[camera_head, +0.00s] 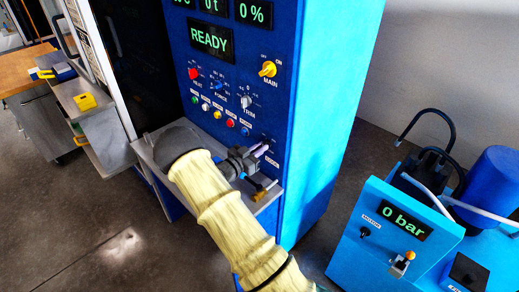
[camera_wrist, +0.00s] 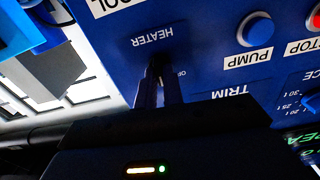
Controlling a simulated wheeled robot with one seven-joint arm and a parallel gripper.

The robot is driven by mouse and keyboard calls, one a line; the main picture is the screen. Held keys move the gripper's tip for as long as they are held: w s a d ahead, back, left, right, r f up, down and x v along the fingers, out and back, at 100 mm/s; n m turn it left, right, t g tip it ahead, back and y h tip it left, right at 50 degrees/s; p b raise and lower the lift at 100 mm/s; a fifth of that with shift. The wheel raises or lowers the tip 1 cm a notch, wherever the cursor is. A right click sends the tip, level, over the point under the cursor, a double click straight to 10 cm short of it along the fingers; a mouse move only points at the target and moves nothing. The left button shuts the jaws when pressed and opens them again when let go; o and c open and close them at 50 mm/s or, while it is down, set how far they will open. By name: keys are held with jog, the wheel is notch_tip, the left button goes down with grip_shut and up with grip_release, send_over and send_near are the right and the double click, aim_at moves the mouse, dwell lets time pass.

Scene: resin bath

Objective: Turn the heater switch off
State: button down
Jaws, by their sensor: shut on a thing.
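My gripper (camera_head: 261,150) reaches the lower right of the blue control panel (camera_head: 225,85) in the head view. In the wrist view my gripper (camera_wrist: 160,76) has its two dark fingers close together against the panel, right by the HEATER label (camera_wrist: 155,36). The fingers are shut on the heater switch, which they almost wholly hide. Part of a small position label shows beside the fingers. Which way the switch is set cannot be seen.
A blue PUMP button (camera_wrist: 257,29) and a red stop button (camera_wrist: 315,17) are near the fingers. The yellow MAIN switch (camera_head: 267,69) and TRIM knob (camera_head: 246,102) sit higher. The vacuum unit (camera_head: 395,235) stands at right, with open floor between.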

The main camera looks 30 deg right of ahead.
jog(key=n+p, duration=0.2)
jog(key=n, duration=0.7)
jog(key=shift+a+n, duration=0.1)
jog(key=shift+n, duration=0.2)
dwell(0.3)
jog(key=c, duration=1.5)
grip_release()
jog(key=b+v, duration=0.3)
jog(key=v, duration=1.4)
jog(key=shift+a+b, duration=0.2)
jog(key=shift+b, duration=0.2)
